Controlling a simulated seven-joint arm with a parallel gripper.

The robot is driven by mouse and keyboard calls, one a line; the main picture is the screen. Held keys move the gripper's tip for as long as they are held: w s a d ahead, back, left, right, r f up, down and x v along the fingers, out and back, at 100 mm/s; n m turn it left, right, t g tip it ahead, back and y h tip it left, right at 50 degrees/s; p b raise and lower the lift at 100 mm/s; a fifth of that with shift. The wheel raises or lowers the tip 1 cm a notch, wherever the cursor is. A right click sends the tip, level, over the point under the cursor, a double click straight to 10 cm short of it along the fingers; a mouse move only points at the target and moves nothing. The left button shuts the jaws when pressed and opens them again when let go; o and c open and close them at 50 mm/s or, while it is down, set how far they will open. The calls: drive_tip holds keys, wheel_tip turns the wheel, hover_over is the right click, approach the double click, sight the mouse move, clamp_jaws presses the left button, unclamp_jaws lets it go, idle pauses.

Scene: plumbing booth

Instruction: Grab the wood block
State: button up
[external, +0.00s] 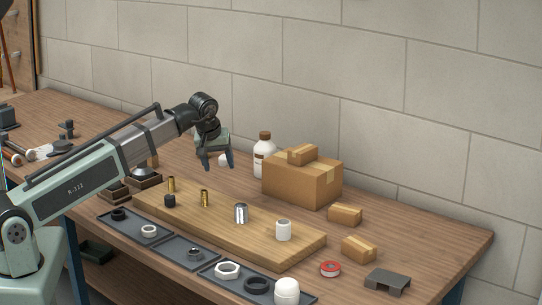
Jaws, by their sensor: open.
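My gripper (217,167) is open and points down, above the back part of the table and left of the white bottle. Nothing shows between its fingers. I cannot tell for sure which thing is the wood block. A long pale wooden board (255,238) lies flat in the middle of the table, in front of my gripper. Dark brown block-like pieces (115,190) stand left of the board, partly hidden by my arm. A small tan block or box (302,155) lies on top of a large cardboard box (292,184), right of my gripper.
Brass fittings (204,198), a metal cone (241,213) and a white cap (283,230) stand on the board. Dark trays (179,251) line the front. The white bottle (265,157) is close to my gripper. Small boxes (345,215) lie right. The wall is behind.

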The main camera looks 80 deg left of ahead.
drive_tip(key=s+a+r+n+g+h, duration=0.1)
drive_tip(key=s+a+n, duration=0.2)
drive_tip(key=s+a, duration=0.45)
drive_tip(key=s+a+r+n+g+h, duration=0.15)
drive_tip(key=s+a+n, duration=0.25)
drive_tip(key=a, duration=0.6)
wheel_tip(320, 180, up, 2)
drive_tip(key=n+h, duration=0.1)
drive_tip(key=n, duration=0.4)
hover_over(150, 160)
drive_tip(key=a, duration=0.3)
drive_tip(key=f, duration=1.3)
drive_tip(key=shift+d, duration=0.35)
drive_tip(key=c, duration=1.1)
drive_tip(key=shift+o, duration=0.2)
drive_tip(key=shift+r, duration=0.15)
